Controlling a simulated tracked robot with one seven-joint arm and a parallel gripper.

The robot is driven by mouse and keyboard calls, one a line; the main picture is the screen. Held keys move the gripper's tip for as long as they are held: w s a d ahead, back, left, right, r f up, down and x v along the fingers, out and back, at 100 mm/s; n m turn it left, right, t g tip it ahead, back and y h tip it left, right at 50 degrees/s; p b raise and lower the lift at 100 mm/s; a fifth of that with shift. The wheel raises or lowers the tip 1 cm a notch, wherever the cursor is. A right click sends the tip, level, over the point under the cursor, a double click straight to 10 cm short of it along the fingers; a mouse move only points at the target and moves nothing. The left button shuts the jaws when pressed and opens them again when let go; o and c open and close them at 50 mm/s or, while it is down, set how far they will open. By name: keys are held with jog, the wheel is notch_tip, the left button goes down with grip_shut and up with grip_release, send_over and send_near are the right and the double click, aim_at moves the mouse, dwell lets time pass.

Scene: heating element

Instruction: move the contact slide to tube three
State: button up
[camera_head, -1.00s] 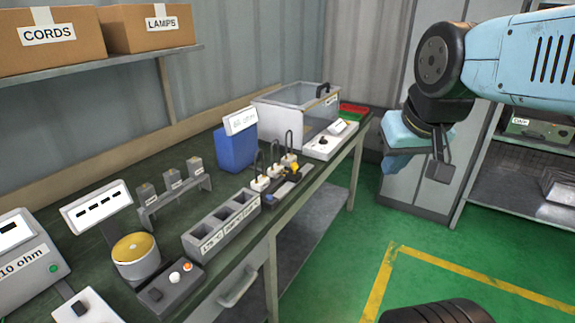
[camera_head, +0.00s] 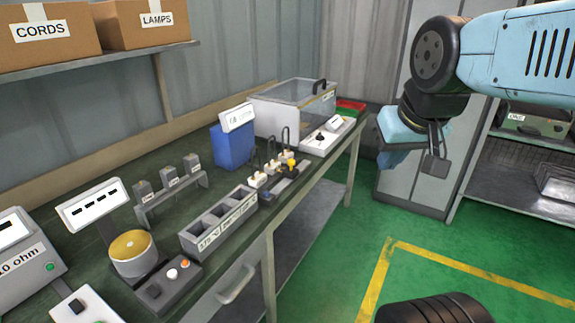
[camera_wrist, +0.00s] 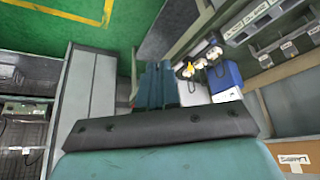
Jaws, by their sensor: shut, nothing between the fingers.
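The contact slide shows as a yellow knob (camera_head: 291,162) on a low dark rail unit (camera_head: 287,186) on the bench. It is near the rail's far end, beside the farthest of the white-based tubes with dark loops (camera_head: 271,168). The yellow knob also shows small in the wrist view (camera_wrist: 188,70). Tube numbers are not legible. My gripper (camera_wrist: 156,72) is shut and empty, with its fingers together in the wrist view. In the head view, my wrist hangs right of the bench, well apart from the slide; the fingertips are hard to make out there.
A blue container (camera_head: 233,148) stands behind the tubes, and a clear-walled box (camera_head: 292,108) beyond them. A grey three-bay block (camera_head: 219,222) sits nearer. The bench edge (camera_head: 310,187) lies between my arm and the slide. The green floor (camera_head: 345,250) beside the bench is open.

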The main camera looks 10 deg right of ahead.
aim_at(294, 164)
jog(key=shift+o, duration=0.6)
jog(key=shift+w, duration=0.2)
jog(key=o, duration=0.8)
jog(key=w+f, duration=0.1)
jog(key=w, duration=0.3)
jog(key=w+d+f+t, duration=0.1)
jog(key=w, duration=0.4)
jog(key=w+d+n+t+h, duration=0.1)
jog(key=w, duration=0.3)
jog(key=shift+w+d+f, duration=0.1)
jog(key=shift+w+f, duration=0.1)
jog(key=shift+f, duration=0.2)
jog(key=w+f+n+t+y, duration=0.1)
jog(key=w+f+n+t, duration=0.1)
jog(key=w+f, duration=0.35)
jog(key=w+f+n+t, duration=0.1)
jog(key=w+f, duration=0.1)
jog(key=w, duration=0.7)
jog(key=w+a+f+n+t+y, duration=0.1)
jog(key=w+a+f+t+y, duration=0.15)
jog(key=f, duration=0.35)
jog(key=w+a+f+t+y, duration=0.1)
jog(key=w+f+y, duration=0.1)
jog(key=f+y, duration=0.3)
jog(key=w+a+f+n+t+y, duration=0.1)
jog(key=w+a+f+t+y, duration=0.1)
jog(key=f, duration=0.5)
jog(key=shift+g+h, duration=0.25)
jog(key=x, duration=1.4)
jog(key=shift+w, duration=0.1)
